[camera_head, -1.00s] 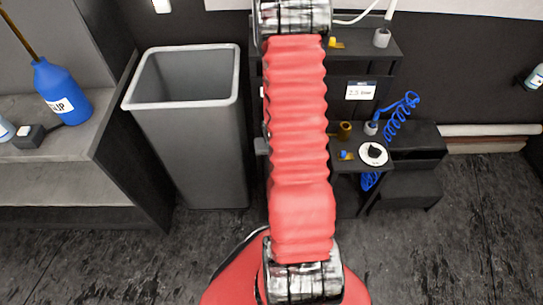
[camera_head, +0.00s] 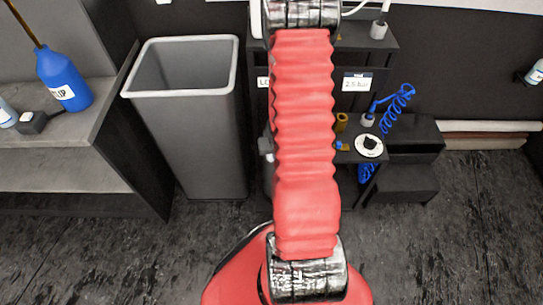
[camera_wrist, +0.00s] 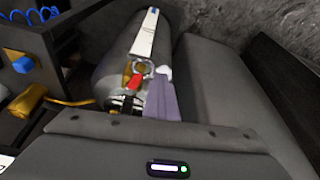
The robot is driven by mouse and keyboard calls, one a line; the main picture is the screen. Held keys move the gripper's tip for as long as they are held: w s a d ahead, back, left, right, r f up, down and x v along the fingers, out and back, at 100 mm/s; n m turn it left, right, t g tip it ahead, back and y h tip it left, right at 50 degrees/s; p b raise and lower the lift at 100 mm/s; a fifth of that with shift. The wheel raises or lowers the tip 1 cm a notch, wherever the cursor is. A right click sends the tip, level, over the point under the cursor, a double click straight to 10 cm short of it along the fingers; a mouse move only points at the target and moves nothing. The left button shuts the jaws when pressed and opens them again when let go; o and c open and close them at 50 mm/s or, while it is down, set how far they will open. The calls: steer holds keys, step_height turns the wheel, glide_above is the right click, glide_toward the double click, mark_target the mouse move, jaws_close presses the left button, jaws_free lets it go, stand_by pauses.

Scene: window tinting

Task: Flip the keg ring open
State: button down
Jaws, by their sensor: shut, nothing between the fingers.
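The keg (camera_wrist: 112,72) is a dark grey cylinder in the wrist view, with a white and blue strip (camera_wrist: 146,35) along it. At its near end are a red part (camera_wrist: 134,82) and a small pale, orange-tinted loop (camera_wrist: 143,67), which looks like the ring. I cannot tell clearly whether the loop lies flat or is raised. My gripper (camera_wrist: 161,88) shows as a greyish-violet shape just right of these fittings, shut and empty. Contact with the ring cannot be made out. In the head view my red arm hides the gripper and most of the keg.
A grey bin (camera_head: 204,140) stands left of my arm. A dark stand (camera_head: 370,45) with a dial (camera_head: 369,145) and a blue coiled hose (camera_head: 397,108) is behind and right. A brass-coloured fitting (camera_wrist: 28,98) sits left of the keg. Floor is open at right.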

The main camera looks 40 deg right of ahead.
steer(key=shift+s+f, duration=0.1)
steer(key=shift+s, duration=0.45)
steer(key=v, duration=0.7)
steer(key=shift+w+r, duration=0.25)
steer(key=shift+w, duration=0.05)
stand_by(0.4)
stand_by(0.5)
